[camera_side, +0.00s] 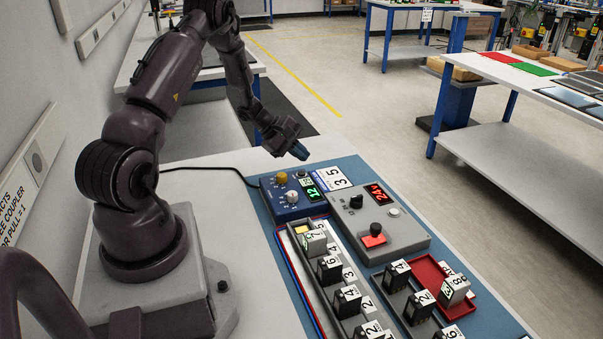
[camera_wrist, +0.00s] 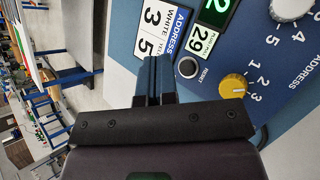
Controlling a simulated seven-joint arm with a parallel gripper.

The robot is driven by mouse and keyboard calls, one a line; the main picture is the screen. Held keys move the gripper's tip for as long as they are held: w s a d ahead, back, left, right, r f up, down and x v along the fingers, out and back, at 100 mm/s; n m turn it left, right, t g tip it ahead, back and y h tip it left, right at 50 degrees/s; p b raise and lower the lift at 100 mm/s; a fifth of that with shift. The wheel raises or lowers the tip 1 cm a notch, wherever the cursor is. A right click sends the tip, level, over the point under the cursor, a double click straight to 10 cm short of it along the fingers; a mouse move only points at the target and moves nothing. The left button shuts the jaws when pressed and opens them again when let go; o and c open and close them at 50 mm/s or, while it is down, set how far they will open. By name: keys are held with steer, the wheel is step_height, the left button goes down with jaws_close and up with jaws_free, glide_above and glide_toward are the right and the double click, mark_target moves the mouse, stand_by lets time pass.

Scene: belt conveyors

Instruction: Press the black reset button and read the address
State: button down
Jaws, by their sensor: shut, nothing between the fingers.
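The blue address box (camera_side: 268,201) stands at the back of the blue mat. It has a yellow knob (camera_wrist: 233,86), a white knob (camera_wrist: 290,8) and a green display (camera_wrist: 215,10). The black reset button (camera_wrist: 187,67) sits between the yellow knob and a small white window reading 29. In the side view the green display (camera_side: 313,192) appears to read 12. An address card (camera_wrist: 160,28) beside the box shows white 3 and a 5. My gripper (camera_side: 300,153) is shut and empty, above the box's far end; its fingers (camera_wrist: 153,62) point beside the button, apart from it.
A grey supply box (camera_side: 398,236) with a red 24v display, black knob and red switch stands right of the blue box. Several numbered modules (camera_side: 347,300) stand in rows in front. A red tray (camera_side: 430,272) holds one module. A black cable runs behind the blue box.

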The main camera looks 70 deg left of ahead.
mark_target(300, 174)
steer(key=shift+f, duration=1.15)
steer(key=shift+f, duration=0.15)
stand_by(1.1)
steer(key=shift+f, duration=0.3)
steer(key=shift+f, duration=0.35)
stand_by(0.5)
stand_by(0.4)
steer(key=shift+r, duration=0.8)
steer(key=shift+r, duration=0.1)
steer(key=shift+r, duration=2.4)
